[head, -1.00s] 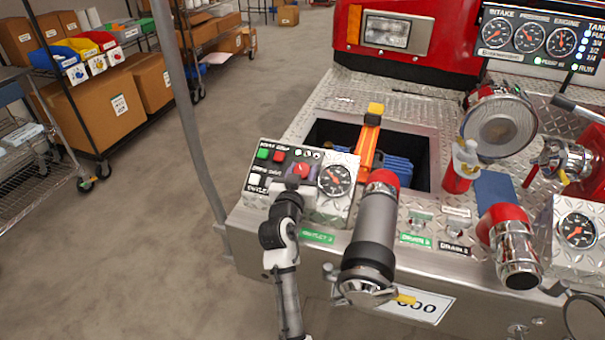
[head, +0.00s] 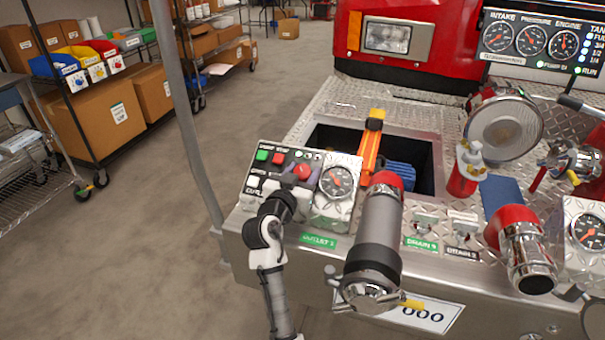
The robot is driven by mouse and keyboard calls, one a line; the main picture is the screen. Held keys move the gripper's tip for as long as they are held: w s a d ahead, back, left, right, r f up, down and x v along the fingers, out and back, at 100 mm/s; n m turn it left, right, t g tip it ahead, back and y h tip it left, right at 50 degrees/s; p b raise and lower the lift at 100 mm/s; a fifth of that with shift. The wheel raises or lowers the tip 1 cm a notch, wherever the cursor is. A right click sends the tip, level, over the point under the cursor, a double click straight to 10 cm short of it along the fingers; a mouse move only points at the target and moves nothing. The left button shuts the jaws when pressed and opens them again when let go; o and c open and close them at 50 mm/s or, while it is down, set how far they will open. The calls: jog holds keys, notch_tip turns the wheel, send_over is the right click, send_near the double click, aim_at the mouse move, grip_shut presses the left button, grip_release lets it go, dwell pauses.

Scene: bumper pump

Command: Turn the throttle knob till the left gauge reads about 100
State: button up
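The red throttle knob (head: 303,171) sits on the silver control panel at the left of the bumper. The left gauge (head: 338,182) is a round black dial just right of the knob; its needle shows, but the numbers are too small to read. My gripper (head: 290,188) is at the panel, just below and left of the knob, at the end of my white and black arm. Its fingers are small and dark against the panel, so I cannot tell whether they are open, shut or touching the knob.
Green (head: 262,155) and red (head: 279,158) buttons and white ones lie left of the knob. A large hose outlet (head: 378,225) stands close to the right of my arm. An open well with an orange bar (head: 371,140) lies behind the panel. Another gauge (head: 588,232) is far right.

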jog(key=b+v, duration=0.3)
jog(key=v, duration=1.1)
jog(key=shift+w, duration=0.1)
